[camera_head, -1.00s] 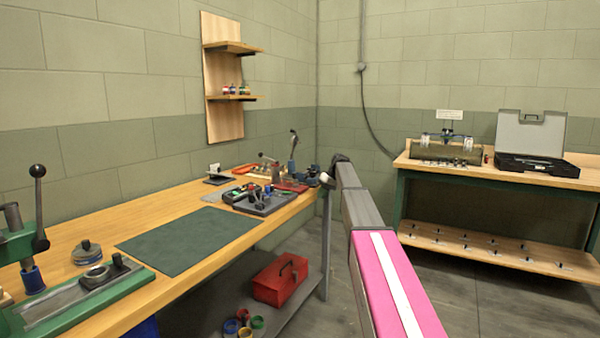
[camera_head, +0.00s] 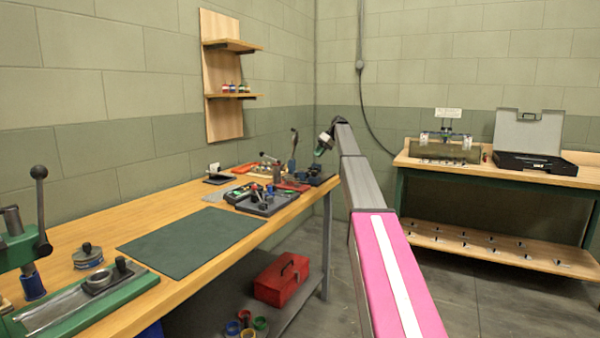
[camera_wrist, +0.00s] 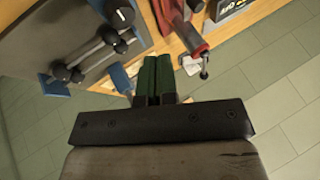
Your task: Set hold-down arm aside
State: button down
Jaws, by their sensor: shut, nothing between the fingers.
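My gripper (camera_head: 324,143) is over the far right end of the long wooden bench, above the bench top. In the wrist view its green fingers (camera_wrist: 156,80) are together with nothing between them. No part can be clearly told as the hold-down arm. An upright lever with a blue lower part (camera_head: 293,152) stands on the bench near my gripper in the head view.
A dark tray with parts (camera_head: 266,201) sits on the bench; dark rods with round ends (camera_wrist: 98,55) show left of my fingers in the wrist view. A green mat (camera_head: 190,243) lies bare nearer by. A second bench (camera_head: 510,172) with an open case stands right.

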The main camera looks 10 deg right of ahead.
jog(key=shift+f, duration=0.1)
jog(key=x, duration=0.9)
jog(key=shift+a+f, duration=0.15)
jog(key=shift+a, duration=0.05)
jog(key=shift+s+a+f, duration=0.2)
jog(key=shift+s+a, duration=0.75)
jog(key=shift+a, duration=0.1)
jog(key=shift+s+a, duration=0.35)
jog(key=shift+a, duration=0.2)
jog(key=shift+s+m+t, duration=0.3)
jog(key=shift+m+t, duration=0.2)
jog(key=shift+m, duration=0.2)
